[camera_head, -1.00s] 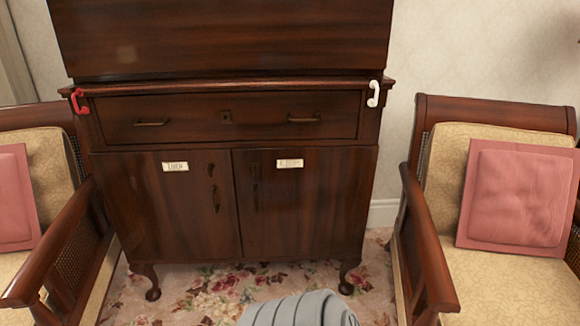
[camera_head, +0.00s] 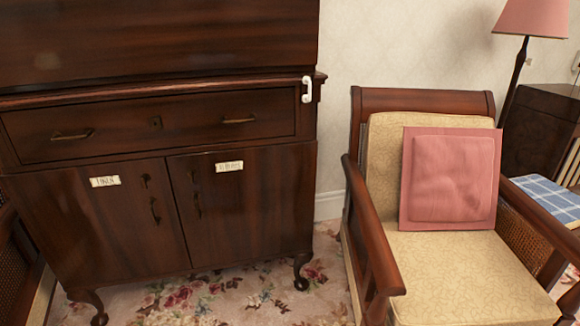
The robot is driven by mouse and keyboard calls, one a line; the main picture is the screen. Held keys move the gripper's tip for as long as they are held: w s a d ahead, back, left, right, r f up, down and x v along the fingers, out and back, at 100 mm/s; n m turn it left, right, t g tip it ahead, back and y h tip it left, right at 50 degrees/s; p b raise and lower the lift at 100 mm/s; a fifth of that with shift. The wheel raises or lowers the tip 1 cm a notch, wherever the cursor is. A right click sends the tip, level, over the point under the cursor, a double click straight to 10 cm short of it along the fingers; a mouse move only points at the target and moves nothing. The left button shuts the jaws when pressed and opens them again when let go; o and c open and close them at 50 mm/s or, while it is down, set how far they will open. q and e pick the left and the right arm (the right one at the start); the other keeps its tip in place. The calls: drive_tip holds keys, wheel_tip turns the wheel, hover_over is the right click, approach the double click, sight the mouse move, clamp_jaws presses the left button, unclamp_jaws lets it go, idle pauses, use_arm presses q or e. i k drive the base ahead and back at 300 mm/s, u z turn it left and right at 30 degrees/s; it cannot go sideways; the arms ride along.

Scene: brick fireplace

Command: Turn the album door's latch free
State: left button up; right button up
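A dark wooden cabinet (camera_head: 150,228) stands on the left with two lower doors under a drawer. The left door (camera_head: 100,225) carries a small white label (camera_head: 105,181); the right door (camera_head: 245,210) carries another label (camera_head: 229,166). The writing on both is too blurred to read surely, so I cannot tell which is the album door. Small dark latch pieces and handles (camera_head: 155,210) sit near the meeting edges of the doors. Both doors are shut. Neither of my grippers is in view.
A white hook (camera_head: 307,90) hangs at the cabinet's right edge. A wooden armchair (camera_head: 475,270) with a pink cushion (camera_head: 450,180) stands to the right. Behind it are a pink lamp (camera_head: 532,18) and a blue checked cloth (camera_head: 550,197). Flowered carpet (camera_head: 230,300) shows in front of the cabinet.

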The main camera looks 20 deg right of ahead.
sight(191, 172)
drive_tip(key=z, duration=0.7)
drive_tip(key=i, duration=0.5)
